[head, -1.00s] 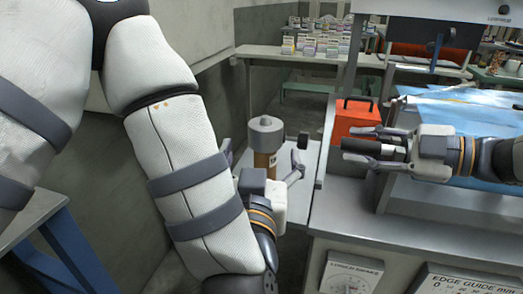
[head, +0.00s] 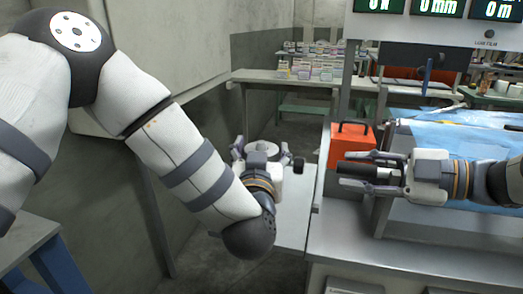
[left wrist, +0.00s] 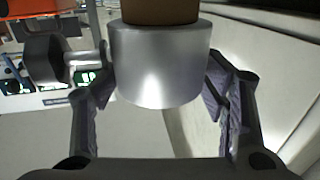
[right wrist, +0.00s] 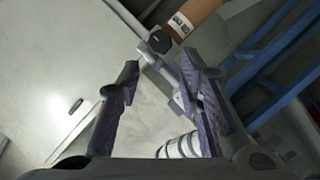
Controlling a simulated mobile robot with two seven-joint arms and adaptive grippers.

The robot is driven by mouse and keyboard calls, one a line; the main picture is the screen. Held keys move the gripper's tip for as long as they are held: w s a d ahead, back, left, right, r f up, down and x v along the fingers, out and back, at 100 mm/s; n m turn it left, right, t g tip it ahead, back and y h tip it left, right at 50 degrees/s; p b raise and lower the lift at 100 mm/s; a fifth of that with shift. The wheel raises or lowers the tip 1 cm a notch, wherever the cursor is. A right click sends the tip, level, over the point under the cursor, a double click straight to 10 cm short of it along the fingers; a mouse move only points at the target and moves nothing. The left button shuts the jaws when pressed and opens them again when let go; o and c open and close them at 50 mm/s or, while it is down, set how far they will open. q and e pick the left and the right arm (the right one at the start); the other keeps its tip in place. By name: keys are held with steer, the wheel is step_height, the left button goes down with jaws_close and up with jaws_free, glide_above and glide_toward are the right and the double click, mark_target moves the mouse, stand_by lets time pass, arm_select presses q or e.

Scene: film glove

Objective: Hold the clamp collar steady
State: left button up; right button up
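The clamp collar (left wrist: 158,65) is a shiny silver cylinder at the end of a brown core (left wrist: 160,12). In the head view its pale round top (head: 262,147) shows just behind my left gripper (head: 262,155). Its black knob (left wrist: 45,60) sticks out on a short screw. My left gripper's fingers lie on both sides of the collar, spread wide; contact is not clear. My right gripper (head: 372,172) is open, to the right of the collar and apart from it. The right wrist view shows nothing between its fingertips (right wrist: 160,75), with the brown core (right wrist: 188,20) beyond.
A red box (head: 350,145) stands behind my right gripper. A grey bench (head: 340,245) is at lower right, with blue sheet (head: 440,135) behind. A wall is beside my left arm. A blue-legged stand (head: 50,265) is at lower left.

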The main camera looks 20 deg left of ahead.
arm_select(q)
steer(key=c, duration=0.9)
steer(key=shift+c, duration=0.7)
arm_select(e)
steer(key=o, duration=0.3)
steer(key=shift+o, duration=0.6)
steer(key=s+a+y, duration=0.1)
steer(key=s+a+n+t+y, duration=0.1)
steer(key=a, duration=0.1)
steer(key=a+t+y, duration=0.1)
steer(key=shift+s+a+r+n, duration=0.15)
steer(key=shift+s+a+n, duration=0.15)
steer(key=shift+s+a, duration=0.1)
steer(key=m+t+h, duration=0.2)
steer(key=t+h, duration=0.6)
steer(key=t, duration=0.5)
glide_toward(300, 165)
steer(key=shift+h, duration=0.4)
steer(key=x, duration=0.7)
steer(key=f+x, duration=0.1)
steer(key=x, duration=0.3)
steer(key=shift+w, duration=0.3)
steer(key=c, duration=1.2)
